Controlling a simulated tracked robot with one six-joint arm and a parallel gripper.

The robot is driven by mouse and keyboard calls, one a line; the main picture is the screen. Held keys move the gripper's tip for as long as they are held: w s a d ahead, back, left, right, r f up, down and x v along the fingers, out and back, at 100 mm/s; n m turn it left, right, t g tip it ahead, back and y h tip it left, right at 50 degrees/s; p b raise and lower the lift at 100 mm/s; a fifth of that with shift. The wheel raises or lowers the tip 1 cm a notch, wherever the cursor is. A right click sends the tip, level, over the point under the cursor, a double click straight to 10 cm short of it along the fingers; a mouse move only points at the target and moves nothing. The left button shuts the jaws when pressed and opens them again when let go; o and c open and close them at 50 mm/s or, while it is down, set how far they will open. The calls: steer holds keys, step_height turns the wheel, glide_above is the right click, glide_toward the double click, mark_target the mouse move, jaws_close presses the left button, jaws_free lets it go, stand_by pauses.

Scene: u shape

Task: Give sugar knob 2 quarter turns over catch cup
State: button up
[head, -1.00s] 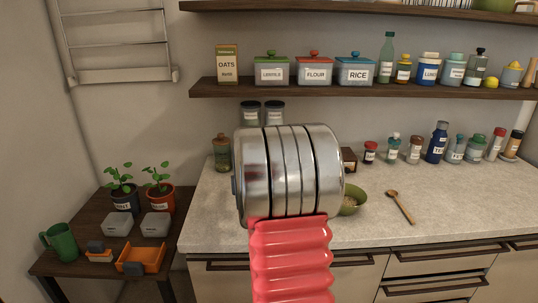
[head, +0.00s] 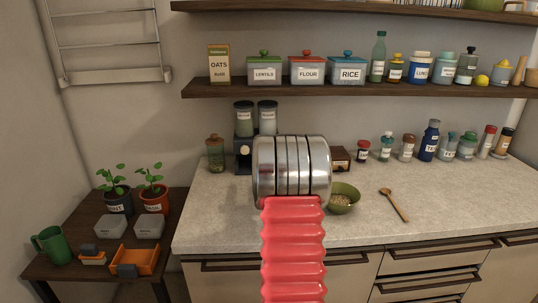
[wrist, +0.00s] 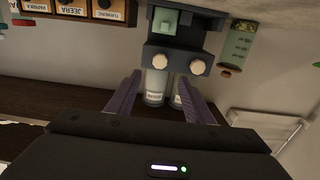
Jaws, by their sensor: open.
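A dark dispenser (head: 243,146) with two canisters stands at the back of the counter, partly hidden by my arm. In the wrist view, upside down, the dispenser body (wrist: 178,57) shows two pale round knobs, one on the left (wrist: 160,62) and one on the right (wrist: 197,66). The canister labels are too small to read, so I cannot tell which knob is for sugar. A small greenish cup (wrist: 165,20) sits at the dispenser's base, likely the catch cup. My gripper (wrist: 160,92) is open and empty, its fingers apart and short of the knobs.
A box of labelled drawers (wrist: 103,8) and a tall jar (head: 215,154) flank the dispenser. A green bowl (head: 343,197) and wooden spoon (head: 394,204) lie to the right on the counter. A shelf (head: 330,88) with containers runs above. The front counter is mostly clear.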

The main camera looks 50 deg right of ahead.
steer(key=x, duration=1.3)
steer(key=shift+c, duration=0.2)
steer(key=shift+a, duration=0.1)
steer(key=c, duration=1)
steer(key=shift+m, duration=0.3)
steer(key=shift+m, duration=0.6)
steer(key=o, duration=1)
steer(key=shift+o, duration=0.2)
